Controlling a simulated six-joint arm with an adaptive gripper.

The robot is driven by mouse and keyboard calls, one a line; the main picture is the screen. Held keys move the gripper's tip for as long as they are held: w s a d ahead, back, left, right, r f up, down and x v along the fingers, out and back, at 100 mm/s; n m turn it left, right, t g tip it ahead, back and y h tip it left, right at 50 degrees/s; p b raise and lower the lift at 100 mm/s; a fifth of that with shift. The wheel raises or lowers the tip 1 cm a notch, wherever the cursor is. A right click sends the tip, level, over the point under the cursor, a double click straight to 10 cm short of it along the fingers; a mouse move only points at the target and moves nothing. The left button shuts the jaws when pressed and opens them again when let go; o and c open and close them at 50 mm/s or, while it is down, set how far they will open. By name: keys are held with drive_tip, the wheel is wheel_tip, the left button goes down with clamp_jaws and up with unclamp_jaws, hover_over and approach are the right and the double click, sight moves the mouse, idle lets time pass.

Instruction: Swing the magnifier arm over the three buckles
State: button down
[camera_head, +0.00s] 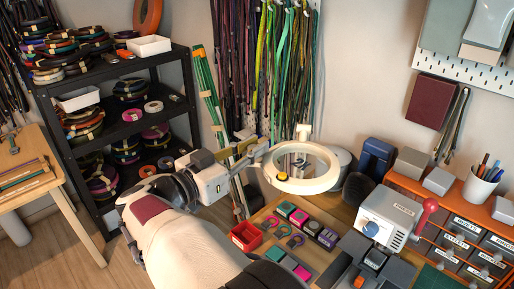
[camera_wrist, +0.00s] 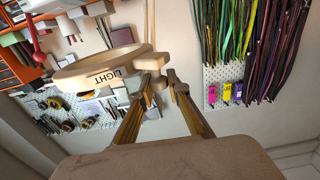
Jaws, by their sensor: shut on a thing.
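The magnifier (camera_head: 333,176) is a cream ring with a lens, raised above the back of the bench. In the wrist view its ring (camera_wrist: 72,78) fills the left side and is marked LIGHT. My gripper (camera_head: 252,153) is at the left side of the ring; in the wrist view its fingers (camera_wrist: 163,82) are closed on the magnifier's short handle (camera_wrist: 150,60). Three small curved pieces, apparently the buckles (camera_head: 283,231), lie in a row on the wooden bench, below the ring in the head picture. The ring does not cover them in this view.
A red tray (camera_head: 246,236) stands left of the buckles. A grey machine with a red-knobbed lever (camera_head: 388,215) and an orange drawer unit (camera_head: 466,232) stand at right. Cords (camera_head: 265,70) hang on the wall behind.

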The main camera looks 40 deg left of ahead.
drive_tip(key=shift+r, duration=0.25)
drive_tip(key=c, duration=2)
unclamp_jaws()
drive_tip(key=shift+w, duration=0.1)
drive_tip(key=shift+c, duration=0.2)
drive_tip(key=shift+o, duration=0.7)
drive_tip(key=shift+f, duration=0.1)
drive_tip(key=shift+a, duration=0.1)
drive_tip(key=s, duration=1.2)
